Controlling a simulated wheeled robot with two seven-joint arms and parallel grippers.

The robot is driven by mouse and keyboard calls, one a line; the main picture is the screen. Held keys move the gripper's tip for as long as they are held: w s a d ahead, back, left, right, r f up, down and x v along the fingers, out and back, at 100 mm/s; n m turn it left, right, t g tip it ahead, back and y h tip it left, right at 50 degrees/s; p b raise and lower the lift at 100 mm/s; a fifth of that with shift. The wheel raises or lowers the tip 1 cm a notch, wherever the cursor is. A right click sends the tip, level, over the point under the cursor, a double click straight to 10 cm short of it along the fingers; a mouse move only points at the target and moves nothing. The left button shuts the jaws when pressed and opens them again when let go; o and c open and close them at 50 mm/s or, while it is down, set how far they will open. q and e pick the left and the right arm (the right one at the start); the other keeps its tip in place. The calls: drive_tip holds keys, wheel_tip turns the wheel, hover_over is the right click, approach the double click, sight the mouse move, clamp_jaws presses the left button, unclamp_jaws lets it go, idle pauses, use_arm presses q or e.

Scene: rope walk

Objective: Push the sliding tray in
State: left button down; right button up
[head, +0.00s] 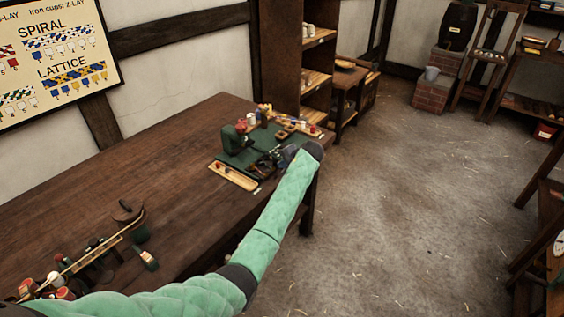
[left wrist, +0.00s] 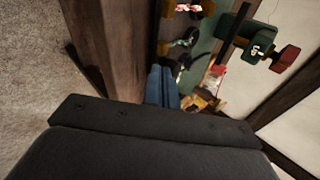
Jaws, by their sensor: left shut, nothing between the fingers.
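A green device with an upright green block (head: 236,138) stands on a dark wooden bench. A narrow, light wooden tray (head: 234,177) juts from its near edge, and I take this for the sliding tray. My left gripper (head: 264,165) is shut and empty, low over the device's near right edge, just right of the tray. I cannot tell whether it touches anything. In the left wrist view, blue fingers (left wrist: 162,88) show beside the green base (left wrist: 203,45), and the dark wrist housing fills the lower part. My right gripper is not in view.
The bench top (head: 165,150) is bare left of the device. A rack with reels (head: 85,260) lies at the bench's near left. Small cups and a second wooden strip (head: 300,127) sit behind the device. A shelf (head: 300,60) stands beyond; the floor at right is open.

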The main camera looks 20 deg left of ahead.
sight(264, 160)
use_arm(q)
drive_tip(key=shift+w+a, duration=0.1)
drive_tip(key=shift+a, duration=0.2)
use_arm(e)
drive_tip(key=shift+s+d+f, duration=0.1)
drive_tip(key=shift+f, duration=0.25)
use_arm(q)
drive_tip(key=w+a, duration=0.1)
drive_tip(key=a, duration=0.2)
drive_tip(key=w+a, duration=0.1)
drive_tip(key=a, duration=0.2)
drive_tip(key=w+a, duration=0.1)
drive_tip(key=a, duration=0.2)
drive_tip(key=shift+w+f, duration=0.1)
drive_tip(key=shift+w, duration=0.1)
drive_tip(key=shift+a+r, duration=0.2)
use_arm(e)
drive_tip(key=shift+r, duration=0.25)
use_arm(q)
drive_tip(key=shift+a, duration=0.1)
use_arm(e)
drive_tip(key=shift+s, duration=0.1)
